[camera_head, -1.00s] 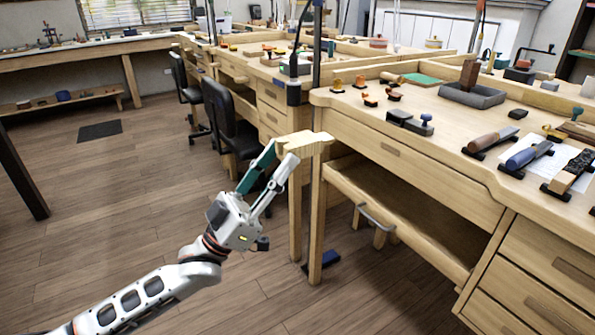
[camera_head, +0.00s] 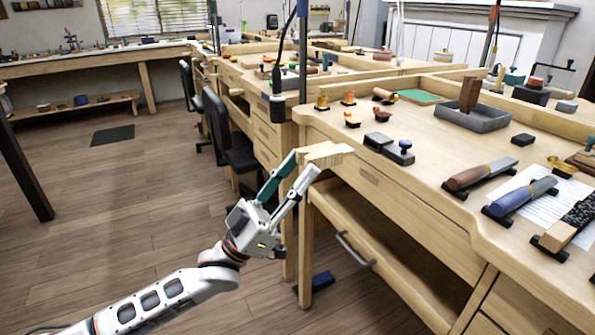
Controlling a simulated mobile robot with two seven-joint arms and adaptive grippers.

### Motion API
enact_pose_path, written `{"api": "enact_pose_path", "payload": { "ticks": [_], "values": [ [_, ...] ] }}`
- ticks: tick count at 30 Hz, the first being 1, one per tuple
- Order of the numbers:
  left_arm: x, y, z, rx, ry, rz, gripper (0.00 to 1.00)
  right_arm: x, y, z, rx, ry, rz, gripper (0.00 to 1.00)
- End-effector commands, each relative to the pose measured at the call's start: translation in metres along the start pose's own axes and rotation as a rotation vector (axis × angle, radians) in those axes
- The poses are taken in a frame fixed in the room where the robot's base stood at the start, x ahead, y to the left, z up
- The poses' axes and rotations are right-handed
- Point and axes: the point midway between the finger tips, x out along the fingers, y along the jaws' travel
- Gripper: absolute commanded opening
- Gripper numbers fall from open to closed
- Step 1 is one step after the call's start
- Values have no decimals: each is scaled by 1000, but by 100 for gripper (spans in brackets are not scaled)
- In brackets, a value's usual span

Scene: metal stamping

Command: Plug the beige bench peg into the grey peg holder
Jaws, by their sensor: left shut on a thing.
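The beige bench peg (camera_head: 330,153) is a light wooden block with a stepped outline. My left gripper (camera_head: 302,167) is shut on its left end and holds it in the air, level, at the front left corner of the near workbench (camera_head: 400,178). In the picture the peg overlaps the bench edge; I cannot tell whether they touch. I cannot make out the grey peg holder for certain; it may be hidden behind the peg. My right gripper is out of view.
On the near bench are small dark blocks with a blue-topped stamp (camera_head: 400,151), a grey tray (camera_head: 473,118) and several handled tools (camera_head: 482,173). An open shelf with a metal handle (camera_head: 355,250) is below. Black chairs (camera_head: 228,137) stand behind my left arm.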

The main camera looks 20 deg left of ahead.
Motion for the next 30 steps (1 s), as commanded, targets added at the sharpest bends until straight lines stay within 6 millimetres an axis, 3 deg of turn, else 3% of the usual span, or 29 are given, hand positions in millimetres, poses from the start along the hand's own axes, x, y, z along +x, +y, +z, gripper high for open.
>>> {"api": "enact_pose_path", "payload": {
  "ticks": [21, 30],
  "values": [
    [-1, 0, -3, 2, -3, -2, 0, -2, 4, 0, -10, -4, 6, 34],
    [13, 0, 15, 0, -4, -3, 0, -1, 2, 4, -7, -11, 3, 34]
  ]
}}
